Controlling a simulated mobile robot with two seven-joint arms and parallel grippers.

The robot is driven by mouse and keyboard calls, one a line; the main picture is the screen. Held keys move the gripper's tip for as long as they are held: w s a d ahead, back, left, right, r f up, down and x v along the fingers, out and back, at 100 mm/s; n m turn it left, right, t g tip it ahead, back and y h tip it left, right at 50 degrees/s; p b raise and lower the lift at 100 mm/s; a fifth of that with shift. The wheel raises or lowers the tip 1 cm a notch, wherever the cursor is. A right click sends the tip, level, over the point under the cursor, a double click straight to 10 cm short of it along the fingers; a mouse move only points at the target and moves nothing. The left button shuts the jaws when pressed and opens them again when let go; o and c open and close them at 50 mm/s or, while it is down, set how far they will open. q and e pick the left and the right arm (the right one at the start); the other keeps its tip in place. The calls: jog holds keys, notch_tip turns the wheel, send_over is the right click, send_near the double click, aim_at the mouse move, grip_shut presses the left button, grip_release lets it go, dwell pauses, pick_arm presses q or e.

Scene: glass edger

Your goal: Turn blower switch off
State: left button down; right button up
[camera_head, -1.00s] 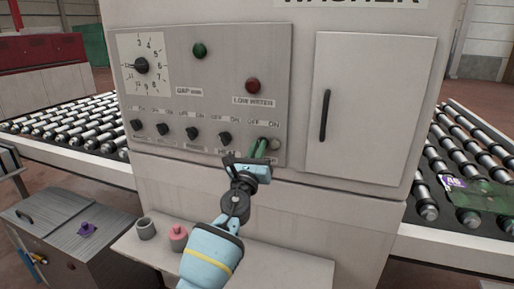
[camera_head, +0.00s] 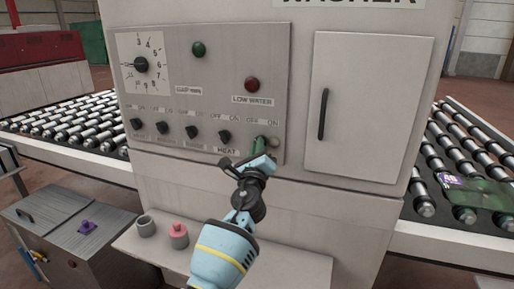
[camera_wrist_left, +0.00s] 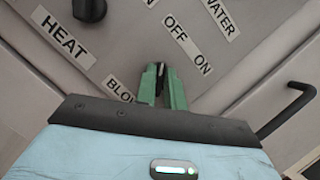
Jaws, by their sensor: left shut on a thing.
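The washer's control panel (camera_head: 215,62) carries a row of black knobs. The blower switch (camera_wrist_left: 160,75) is a small dark knob under OFF and ON labels, beside a partly covered label starting "BLO". My left gripper (camera_head: 261,146) is at this rightmost switch of the row. In the left wrist view its green fingers (camera_wrist_left: 161,82) are shut on the knob, one on each side. The fingers hide most of the knob, so which label it points to is hard to tell. My right gripper is not in view.
The HEAT knob (camera_head: 224,137) is just left of my gripper. A cabinet door with a black handle (camera_head: 323,114) is to the right. A ledge below holds a grey cup (camera_head: 146,228) and a pink object (camera_head: 179,236). Roller conveyors (camera_head: 70,122) run on both sides.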

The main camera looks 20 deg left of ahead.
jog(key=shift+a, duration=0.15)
pick_arm(q)
jog(key=c, duration=1.5)
grip_release()
jog(key=shift+s, duration=0.1)
